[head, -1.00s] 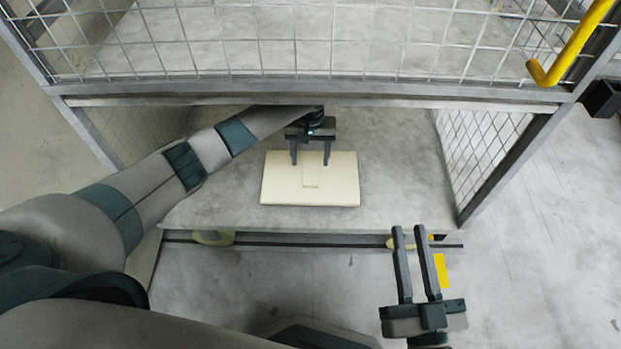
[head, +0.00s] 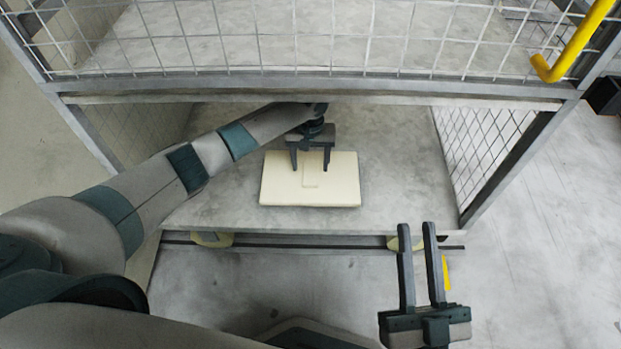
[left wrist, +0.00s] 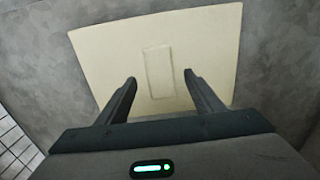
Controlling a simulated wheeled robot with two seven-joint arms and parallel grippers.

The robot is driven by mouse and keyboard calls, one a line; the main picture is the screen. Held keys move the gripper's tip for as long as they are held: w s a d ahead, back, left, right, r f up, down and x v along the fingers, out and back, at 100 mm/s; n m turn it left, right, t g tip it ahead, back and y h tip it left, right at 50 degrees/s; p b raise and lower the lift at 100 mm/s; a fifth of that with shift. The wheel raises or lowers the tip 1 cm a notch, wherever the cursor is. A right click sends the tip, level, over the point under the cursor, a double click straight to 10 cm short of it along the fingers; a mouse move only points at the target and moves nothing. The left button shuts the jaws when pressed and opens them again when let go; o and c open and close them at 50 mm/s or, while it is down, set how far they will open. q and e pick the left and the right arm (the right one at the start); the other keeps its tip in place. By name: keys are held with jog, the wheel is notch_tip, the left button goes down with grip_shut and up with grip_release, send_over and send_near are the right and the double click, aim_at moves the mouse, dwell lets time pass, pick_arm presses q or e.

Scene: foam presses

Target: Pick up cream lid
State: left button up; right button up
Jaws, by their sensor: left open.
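The cream lid (head: 335,190) lies flat on the grey shelf of the cage, with a small raised rectangular handle in its middle. It also shows in the left wrist view (left wrist: 210,50), with the handle beyond and between the fingertips. My left gripper (head: 310,167) is open and empty over the lid's far half, its fingers pointing at the handle. In the left wrist view the fingers (left wrist: 160,82) stand either side of the handle's near end, apart from it. My right gripper (head: 416,228) is open and empty in front of the shelf at lower right.
A grey shelf (head: 405,190) with bare room around the lid is framed by metal posts and mesh sides (head: 485,150). A mesh panel and crossbar (head: 320,88) run above my left arm. A yellow hooked bar (head: 570,50) hangs at upper right.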

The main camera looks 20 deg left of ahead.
aim_at(310, 172)
pick_arm(q)
notch_tip(310, 172, down, 3)
jog(key=shift+w+r+b, duration=0.1)
jog(key=shift+r+b, duration=0.1)
jog(key=shift+b, duration=0.3)
jog(key=shift+f, duration=0.3)
pick_arm(e)
jog(key=r+t, duration=0.1)
jog(key=r, duration=0.1)
jog(key=s+d+r+t, duration=0.1)
jog(key=shift+r+t, duration=0.25)
jog(key=shift+t, duration=0.05)
pick_arm(q)
jog(key=c, duration=1.1)
